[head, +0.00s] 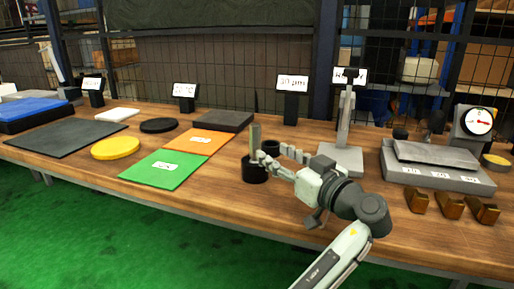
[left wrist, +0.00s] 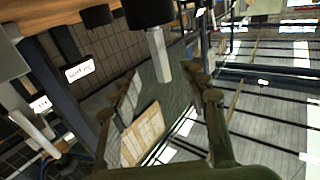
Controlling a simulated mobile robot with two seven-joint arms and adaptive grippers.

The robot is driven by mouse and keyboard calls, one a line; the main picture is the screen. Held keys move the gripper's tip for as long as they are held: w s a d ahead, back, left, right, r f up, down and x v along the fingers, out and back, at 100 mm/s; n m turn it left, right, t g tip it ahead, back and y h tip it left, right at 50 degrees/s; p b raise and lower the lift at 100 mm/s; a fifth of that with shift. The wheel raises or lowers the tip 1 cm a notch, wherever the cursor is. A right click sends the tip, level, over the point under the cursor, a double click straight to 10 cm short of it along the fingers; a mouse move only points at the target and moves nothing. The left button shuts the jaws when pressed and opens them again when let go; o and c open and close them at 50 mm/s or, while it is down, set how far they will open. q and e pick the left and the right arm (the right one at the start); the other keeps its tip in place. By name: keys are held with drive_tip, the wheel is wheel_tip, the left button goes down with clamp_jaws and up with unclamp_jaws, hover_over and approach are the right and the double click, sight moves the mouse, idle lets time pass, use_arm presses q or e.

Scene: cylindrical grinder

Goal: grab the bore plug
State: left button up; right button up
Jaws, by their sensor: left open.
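A slim grey pin, which looks like the bore plug (head: 256,136), stands upright in a black round holder (head: 254,171) on the wooden bench. My left gripper (head: 276,159) is open and empty, just right of the pin, with its fingers pointing towards it. In the left wrist view, which is turned over, the pin (left wrist: 161,58) hangs from the black holder (left wrist: 149,12) in the picture. There it shows beyond the gap between my open fingers (left wrist: 168,95), apart from them. My right gripper is not in view.
A grey stand (head: 341,160) and a grey plate block (head: 437,160) are to the right, with brass blocks (head: 449,206) in front. Green (head: 163,170) and orange (head: 200,141) mats lie left.

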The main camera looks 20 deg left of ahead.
sight(258, 143)
use_arm(q)
drive_tip(key=x, duration=0.3)
drive_tip(key=p+x, duration=0.1)
drive_tip(key=x, duration=0.3)
drive_tip(key=shift+w+a, duration=0.2)
drive_tip(key=shift+a, duration=0.1)
drive_tip(key=shift+w+a+f+p, duration=0.1)
drive_tip(key=shift+w+a+p, duration=0.2)
drive_tip(key=shift+w+a, duration=0.15)
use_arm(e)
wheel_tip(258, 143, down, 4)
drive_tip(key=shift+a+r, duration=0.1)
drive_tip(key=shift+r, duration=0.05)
use_arm(q)
drive_tip(key=shift+c, duration=0.6)
clamp_jaws()
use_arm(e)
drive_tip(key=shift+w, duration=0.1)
